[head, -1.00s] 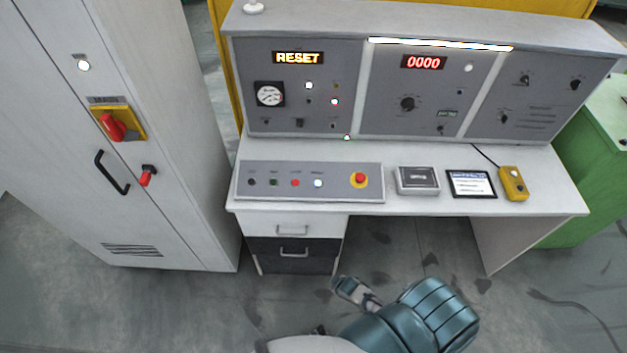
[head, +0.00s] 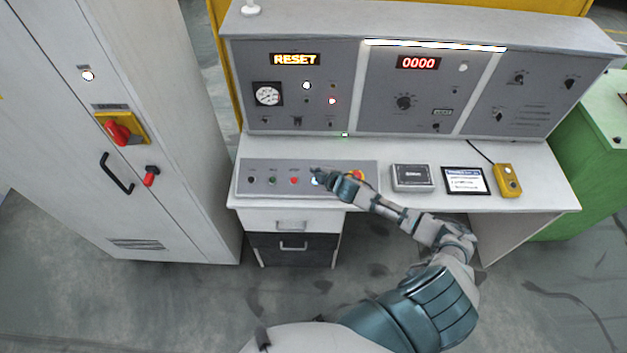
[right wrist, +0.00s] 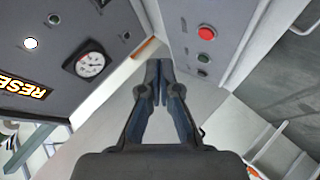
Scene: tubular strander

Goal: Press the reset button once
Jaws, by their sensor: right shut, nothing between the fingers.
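The sloped button panel (head: 262,190) on the desk holds a row of buttons: black (head: 251,180), green (head: 272,180), red (head: 294,181) and a lit white one (head: 316,182). The white one is partly covered by my right gripper (head: 317,174), whose fingertips show over it. I cannot tell whether they touch it. The right gripper is shut and empty; its closed fingers show in the right wrist view (right wrist: 159,66), where the red button (right wrist: 207,33) also shows. The button labels are too small to read. A display (head: 295,59) reads RESET. My left gripper is out of view.
A red emergency stop (head: 358,175) is partly hidden behind my right gripper. A tall cabinet (head: 190,130) stands left. The upright console (head: 345,95) rises behind.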

